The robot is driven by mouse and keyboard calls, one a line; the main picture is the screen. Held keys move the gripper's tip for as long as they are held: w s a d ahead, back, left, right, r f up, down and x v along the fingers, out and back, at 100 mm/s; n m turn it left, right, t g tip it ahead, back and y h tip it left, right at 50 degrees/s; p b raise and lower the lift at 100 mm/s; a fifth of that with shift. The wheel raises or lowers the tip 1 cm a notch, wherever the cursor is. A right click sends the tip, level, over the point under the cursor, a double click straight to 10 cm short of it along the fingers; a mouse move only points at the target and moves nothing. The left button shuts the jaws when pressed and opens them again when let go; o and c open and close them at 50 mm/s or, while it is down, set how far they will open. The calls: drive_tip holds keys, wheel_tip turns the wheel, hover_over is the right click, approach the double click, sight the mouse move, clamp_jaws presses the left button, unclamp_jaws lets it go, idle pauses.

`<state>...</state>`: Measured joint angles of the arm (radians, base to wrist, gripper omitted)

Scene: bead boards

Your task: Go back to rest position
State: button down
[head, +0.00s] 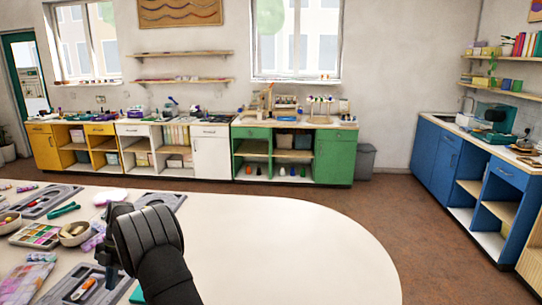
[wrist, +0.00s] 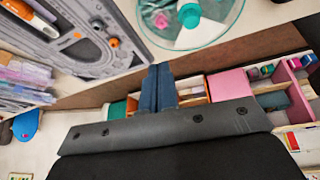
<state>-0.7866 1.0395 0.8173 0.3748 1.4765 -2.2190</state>
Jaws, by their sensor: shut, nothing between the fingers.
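My gripper (head: 110,272) is over the left part of the white table (head: 290,245) in the head view, beside the bead boards. Its dark wrist hides part of the table behind it. In the wrist view its two blue-grey fingers (wrist: 158,88) are side by side, shut and empty. A grey bead board (head: 85,285) with an orange-and-white piece lies just left of the gripper. Another grey board (wrist: 112,68) shows at the upper left of the wrist view.
More grey boards (head: 42,204) lie at the table's left, with a colour-filled tray (head: 36,235), a small bowl (head: 75,233) and bead packets. A clear dish (wrist: 232,32) shows in the wrist view. The table's right side is bare. Blue cabinets (head: 437,160) stand apart at right.

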drive_tip(key=shift+d+r+n+t+h, duration=0.15)
drive_tip(key=shift+r+n+h, duration=0.45)
drive_tip(key=shift+n, duration=1.05)
drive_tip(key=shift+r+n+t+h, duration=0.25)
drive_tip(key=shift+n+h, duration=0.6)
drive_tip(key=shift+n, duration=0.85)
drive_tip(key=shift+d+r+n+t+h, duration=0.1)
drive_tip(key=shift+r+n+h, duration=0.5)
drive_tip(key=shift+n, duration=1.05)
drive_tip(key=shift+f, duration=0.2)
